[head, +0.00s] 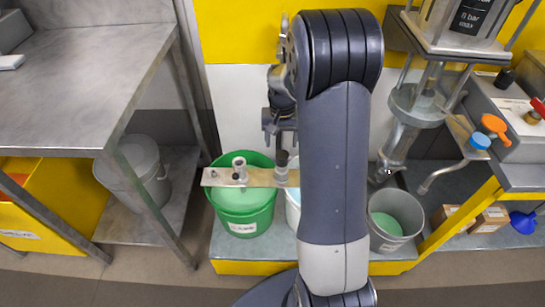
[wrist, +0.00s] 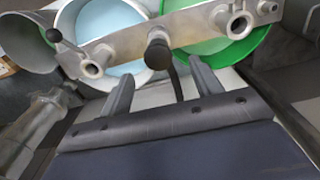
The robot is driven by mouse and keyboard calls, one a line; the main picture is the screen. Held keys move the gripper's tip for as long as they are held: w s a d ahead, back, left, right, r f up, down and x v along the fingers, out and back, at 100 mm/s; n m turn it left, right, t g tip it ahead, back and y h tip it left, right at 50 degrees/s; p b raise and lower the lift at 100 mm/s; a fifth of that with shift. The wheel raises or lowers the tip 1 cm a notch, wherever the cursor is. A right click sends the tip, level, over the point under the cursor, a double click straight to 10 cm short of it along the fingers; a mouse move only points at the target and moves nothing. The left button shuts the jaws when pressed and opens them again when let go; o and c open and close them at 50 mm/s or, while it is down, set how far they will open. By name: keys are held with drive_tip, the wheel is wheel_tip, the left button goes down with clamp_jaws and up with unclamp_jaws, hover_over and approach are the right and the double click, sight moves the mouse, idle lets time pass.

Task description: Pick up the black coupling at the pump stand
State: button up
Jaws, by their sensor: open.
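A black cylindrical coupling (head: 282,159) stands in a flat metal bar (head: 212,177) that lies across the buckets. In the wrist view the coupling (wrist: 159,53) sits on the bar (wrist: 200,27) between two bare metal sockets, with a dark stem or hose below it. My gripper (head: 281,125) hangs close above the coupling in the head view. In the wrist view its fingers (wrist: 159,70) are apart and empty, one on either side of the coupling's line. I cannot tell whether they touch it. My arm hides the bar's right part in the head view.
A green bucket (head: 242,210) and a grey bucket (head: 398,217) stand below. The right bench holds another black piece (head: 505,77), an orange part (head: 494,125) and a blue part (head: 480,141). A steel pump (head: 425,95) stands right of my arm. A bare metal table (head: 85,75) is left.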

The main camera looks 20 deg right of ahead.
sight(282, 153)
wheel_tip(282, 153, down, 5)
drive_tip(key=shift+r+b, duration=0.15)
drive_tip(key=shift+b, duration=0.15)
drive_tip(key=shift+w+d+f+b, duration=0.15)
drive_tip(key=shift+f+b, duration=0.1)
drive_tip(key=shift+f, duration=1.1)
drive_tip(key=shift+d+f+b, duration=0.15)
drive_tip(key=shift+f+b, duration=0.05)
drive_tip(key=shift+f, duration=1.1)
drive_tip(key=shift+c, duration=0.3)
drive_tip(key=c, duration=1.1)
drive_tip(key=shift+c, duration=0.2)
wheel_tip(282, 153, up, 10)
drive_tip(key=shift+r+p, duration=0.1)
drive_tip(key=shift+p, duration=0.7)
